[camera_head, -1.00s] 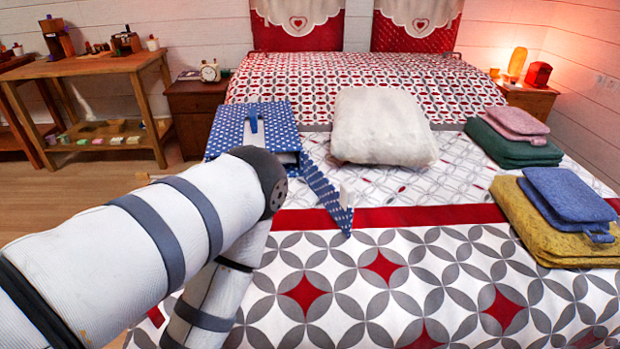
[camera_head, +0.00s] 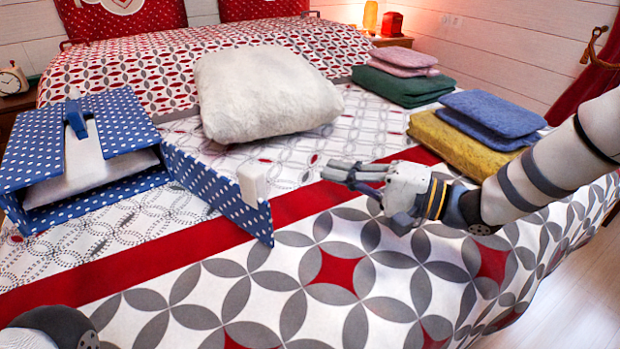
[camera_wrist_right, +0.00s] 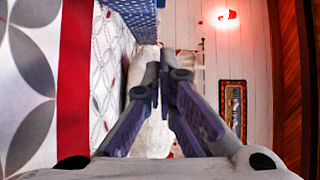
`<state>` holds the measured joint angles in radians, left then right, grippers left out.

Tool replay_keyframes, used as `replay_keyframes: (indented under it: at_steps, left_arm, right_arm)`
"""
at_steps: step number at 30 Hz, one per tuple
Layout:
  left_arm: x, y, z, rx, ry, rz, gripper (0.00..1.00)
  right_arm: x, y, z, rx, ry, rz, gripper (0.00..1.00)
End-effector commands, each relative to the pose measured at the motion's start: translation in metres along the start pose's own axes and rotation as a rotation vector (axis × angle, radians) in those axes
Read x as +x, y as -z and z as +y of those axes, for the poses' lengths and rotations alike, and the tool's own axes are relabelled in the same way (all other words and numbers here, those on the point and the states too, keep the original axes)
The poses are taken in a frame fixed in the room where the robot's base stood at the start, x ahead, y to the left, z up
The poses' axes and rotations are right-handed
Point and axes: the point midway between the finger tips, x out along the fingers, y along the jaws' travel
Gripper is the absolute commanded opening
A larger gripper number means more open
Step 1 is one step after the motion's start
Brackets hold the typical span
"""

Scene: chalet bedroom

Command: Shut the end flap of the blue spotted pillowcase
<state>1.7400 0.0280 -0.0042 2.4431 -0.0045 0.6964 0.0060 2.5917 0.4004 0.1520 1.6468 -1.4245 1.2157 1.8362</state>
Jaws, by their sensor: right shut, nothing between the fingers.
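The blue spotted pillowcase (camera_head: 32,150) lies on the bed at the left, box-shaped, with its open end facing the front. Its end flap (camera_head: 215,192) is swung out from the right side of the opening and points toward the front right. A white tab (camera_head: 252,184) stands near the flap's free end, and a blue handle (camera_head: 76,116) stands on top. My right gripper (camera_head: 342,172) is shut and empty above the bed, to the right of the flap and apart from it. In the right wrist view its fingers (camera_wrist_right: 165,85) are together. My left gripper is not in view.
A white pillow (camera_head: 262,92) lies behind the flap. Folded green (camera_head: 405,88), yellow (camera_head: 455,145) and blue (camera_head: 493,113) cloths are stacked at the right, near my right arm. The bed cover between flap and right gripper is clear.

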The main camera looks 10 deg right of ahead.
Motion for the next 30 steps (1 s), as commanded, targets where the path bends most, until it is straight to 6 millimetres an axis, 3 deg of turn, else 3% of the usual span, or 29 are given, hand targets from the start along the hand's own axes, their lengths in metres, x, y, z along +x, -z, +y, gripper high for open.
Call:
replay_keyframes:
  at_steps: [11, 18, 30]
  left_arm:
    - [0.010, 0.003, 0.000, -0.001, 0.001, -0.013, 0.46]
    - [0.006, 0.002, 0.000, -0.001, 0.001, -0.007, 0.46]
    - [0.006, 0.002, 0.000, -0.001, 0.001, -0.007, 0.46]
  right_arm:
    - [0.080, -0.004, 0.002, 0.002, -0.003, -0.003, 0.00]
    - [0.086, -0.035, 0.001, 0.001, -0.002, 0.000, 0.00]
    - [0.086, -0.039, 0.001, 0.000, -0.003, 0.001, 0.00]
